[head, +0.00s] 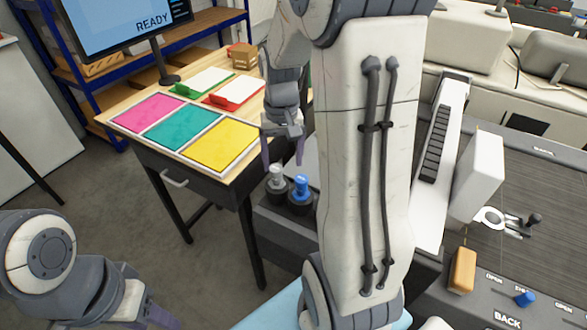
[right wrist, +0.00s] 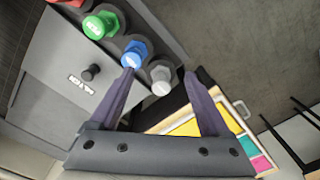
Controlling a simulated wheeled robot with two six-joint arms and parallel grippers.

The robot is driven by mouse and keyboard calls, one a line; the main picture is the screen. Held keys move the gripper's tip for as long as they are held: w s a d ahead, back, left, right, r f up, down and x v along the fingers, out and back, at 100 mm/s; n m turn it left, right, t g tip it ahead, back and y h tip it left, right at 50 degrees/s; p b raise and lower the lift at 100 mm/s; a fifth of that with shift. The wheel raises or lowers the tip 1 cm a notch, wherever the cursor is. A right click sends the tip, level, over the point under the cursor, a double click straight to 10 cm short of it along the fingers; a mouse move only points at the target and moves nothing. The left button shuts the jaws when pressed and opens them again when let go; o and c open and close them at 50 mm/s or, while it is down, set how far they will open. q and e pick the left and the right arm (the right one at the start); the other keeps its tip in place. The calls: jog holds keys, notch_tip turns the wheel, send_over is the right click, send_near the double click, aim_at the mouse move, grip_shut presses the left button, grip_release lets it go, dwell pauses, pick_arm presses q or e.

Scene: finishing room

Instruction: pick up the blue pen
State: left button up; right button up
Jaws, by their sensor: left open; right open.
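The blue pen (head: 301,186) stands upright in a dark round holder at the edge of the grey cabinet, right of a grey pen (head: 277,176). In the right wrist view the blue pen (right wrist: 134,52) sits between a green pen (right wrist: 99,25) and the grey pen (right wrist: 161,79). My right gripper (head: 283,160) is open and empty above the holders. In its wrist view (right wrist: 160,74) the left fingertip overlaps the blue pen's lower edge; I cannot tell whether they touch. My left gripper (head: 163,318) is open and empty at the bottom left.
A wooden table (head: 125,119) with pink, teal and yellow panels stands left of the cabinet. A red pen (right wrist: 75,2) is cut off at the top of the wrist view. A black knob (right wrist: 91,72) sticks up near the holders. My right arm hides the middle of the head view.

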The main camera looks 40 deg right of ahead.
jog(key=shift+m, duration=0.7)
jog(key=d, duration=0.4)
jog(key=shift+s+d+r+p, duration=0.25)
jog(key=shift+r+p, duration=0.1)
jog(key=shift+r, duration=0.05)
send_over(302, 178)
jog(key=f, duration=0.4)
jog(key=shift+w+f+p, duration=0.2)
jog(key=shift+f+p, duration=0.15)
jog(key=shift+p, duration=0.05)
notch_tip(302, 178, down, 5)
jog(key=shift+s+f+p, duration=0.1)
jog(key=shift+s+p, duration=0.05)
jog(key=shift+p, duration=0.95)
jog(key=shift+f, duration=0.35)
pick_arm(q)
notch_tip(302, 178, up, 5)
jog(key=shift+f, duration=0.2)
pick_arm(e)
jog(key=shift+c, duration=0.3)
grip_shut()
jog(key=shift+r, duration=0.15)
